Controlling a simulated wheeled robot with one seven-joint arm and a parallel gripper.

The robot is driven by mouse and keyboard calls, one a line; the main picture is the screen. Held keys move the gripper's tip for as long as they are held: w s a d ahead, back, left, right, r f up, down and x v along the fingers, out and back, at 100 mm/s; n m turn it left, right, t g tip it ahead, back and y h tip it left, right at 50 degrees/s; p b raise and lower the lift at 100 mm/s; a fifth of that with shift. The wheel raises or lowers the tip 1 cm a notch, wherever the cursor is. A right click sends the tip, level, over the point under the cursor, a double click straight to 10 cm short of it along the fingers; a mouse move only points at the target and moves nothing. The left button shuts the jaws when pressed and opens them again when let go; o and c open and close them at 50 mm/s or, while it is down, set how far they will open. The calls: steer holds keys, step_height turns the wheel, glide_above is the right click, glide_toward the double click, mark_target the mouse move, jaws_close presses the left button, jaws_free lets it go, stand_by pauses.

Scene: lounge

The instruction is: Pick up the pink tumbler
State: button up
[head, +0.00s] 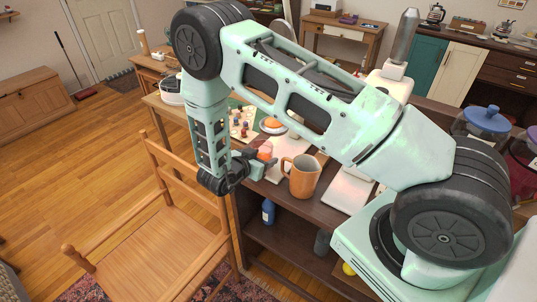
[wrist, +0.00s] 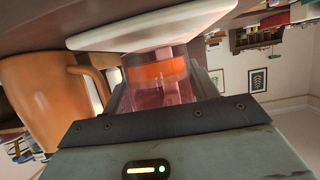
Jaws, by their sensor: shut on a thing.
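The pink tumbler (head: 265,150) is at the table's near edge in the head view, partly hidden by my gripper (head: 262,164). In the wrist view the see-through pink tumbler (wrist: 158,82), with an orange band inside it, sits between my jaws. My gripper (wrist: 160,98) is shut on it. A white board (wrist: 150,28) lies close to one end of the tumbler in the wrist view. I cannot tell whether the two touch.
An orange mug (head: 303,178) stands close to the right of my gripper; it also looms at left in the wrist view (wrist: 38,88). A wooden chair (head: 165,240) stands in front of the table. A blue bottle (head: 268,212) is on the shelf below.

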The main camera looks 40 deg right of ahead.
steer(key=s+a+b, duration=0.3)
steer(key=s+a, duration=0.1)
steer(key=a, duration=0.6)
steer(key=shift+a, duration=0.3)
